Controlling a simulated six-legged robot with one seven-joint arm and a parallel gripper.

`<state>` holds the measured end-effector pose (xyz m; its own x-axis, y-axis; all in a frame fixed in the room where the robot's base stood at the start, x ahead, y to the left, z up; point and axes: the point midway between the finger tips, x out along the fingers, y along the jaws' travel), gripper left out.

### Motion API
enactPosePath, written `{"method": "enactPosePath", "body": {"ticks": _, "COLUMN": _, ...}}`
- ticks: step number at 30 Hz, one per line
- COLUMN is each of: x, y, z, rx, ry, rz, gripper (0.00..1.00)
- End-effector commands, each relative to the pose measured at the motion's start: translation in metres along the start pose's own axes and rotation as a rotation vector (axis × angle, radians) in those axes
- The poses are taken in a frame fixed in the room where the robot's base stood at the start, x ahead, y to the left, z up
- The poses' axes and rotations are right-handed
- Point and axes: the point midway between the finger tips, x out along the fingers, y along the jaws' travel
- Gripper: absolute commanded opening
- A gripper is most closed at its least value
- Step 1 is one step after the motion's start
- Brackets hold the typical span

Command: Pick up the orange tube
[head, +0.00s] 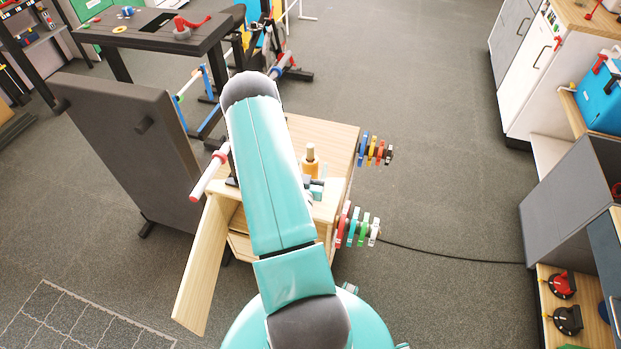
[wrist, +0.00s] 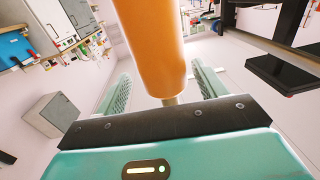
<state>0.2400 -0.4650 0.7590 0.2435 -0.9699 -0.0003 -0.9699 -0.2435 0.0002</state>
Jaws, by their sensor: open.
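The orange tube (head: 312,170) stands upright on the light wooden cart, just right of my teal arm, with a narrower tan piece on top. In the wrist view the orange tube (wrist: 152,45) looms large between the two fingers. My gripper (wrist: 160,78) is open, with one teal finger on each side of the tube and visible gaps on both sides. In the head view my arm hides most of the gripper.
The wooden cart (head: 332,140) carries coloured clamps (head: 358,228) on its right side and a red-white rod (head: 210,172) on its left. A dark upright panel (head: 125,140) stands left. Shelves (head: 565,200) stand far right. Grey floor (head: 450,170) between is open, with a black cable across it.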

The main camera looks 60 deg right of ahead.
Motion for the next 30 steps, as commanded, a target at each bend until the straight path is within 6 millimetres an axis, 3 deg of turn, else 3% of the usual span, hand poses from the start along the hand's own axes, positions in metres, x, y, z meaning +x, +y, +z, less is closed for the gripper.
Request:
{"method": "enactPosePath", "body": {"ticks": 6, "x": 0.035, "y": -0.003, "z": -0.003, "rx": 0.002, "ry": 0.003, "rz": 0.002, "gripper": 0.71}}
{"method": "enactPosePath", "body": {"ticks": 15, "x": 0.041, "y": -0.004, "z": -0.003, "rx": 0.001, "ry": 0.001, "rz": 0.001, "gripper": 0.71}}
{"method": "enactPosePath", "body": {"ticks": 26, "x": 0.04, "y": -0.004, "z": -0.003, "rx": 0.001, "ry": 0.001, "rz": 0.001, "gripper": 0.0}}
{"method": "enactPosePath", "body": {"ticks": 30, "x": 0.041, "y": -0.004, "z": -0.003, "rx": 0.001, "ry": 0.003, "rz": 0.001, "gripper": 0.0}}
